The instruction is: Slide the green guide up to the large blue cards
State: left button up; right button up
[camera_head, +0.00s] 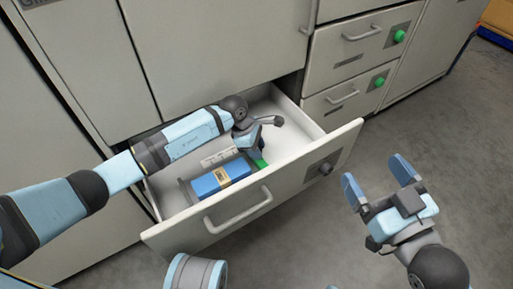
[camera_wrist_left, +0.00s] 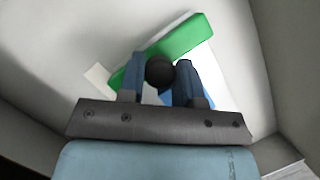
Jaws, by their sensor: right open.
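The large blue cards (camera_head: 208,184) lie as a block with a pale yellow band inside the open drawer. The green guide (camera_head: 261,161) shows as a small patch just right of them, mostly hidden by my left gripper (camera_head: 248,143). In the left wrist view the guide (camera_wrist_left: 185,41) is a long green bar lying at a slant. A round black knob (camera_wrist_left: 160,70) sits at it, between the fingers of my left gripper (camera_wrist_left: 160,76), which look closed against it. A bit of blue (camera_wrist_left: 178,99) shows behind the fingers. My right gripper (camera_head: 380,178) is open and empty, outside the drawer.
Closed drawers with green knobs (camera_head: 399,36) stand at the upper right. Grey floor (camera_head: 450,150) is clear at the right.

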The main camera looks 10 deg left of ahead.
pick_arm(q)
jog(key=shift+s+a+r+p, duration=0.15)
jog(key=shift+s+a+p, duration=0.65)
jog(key=shift+a, duration=0.1)
grip_shut()
jog(key=shift+s+a+p, duration=0.3)
jog(key=shift+s+a, duration=0.25)
jog(key=shift+s, duration=0.05)
jog(key=o, duration=1)
grip_release()
jog(key=shift+o, duration=0.2)
pick_arm(e)
jog(key=shift+s+a+f+m+g, duration=0.1)
jog(key=shift+s+a+m+g, duration=0.3)
jog(key=shift+m, duration=0.3)
jog(key=shift+d, duration=0.15)
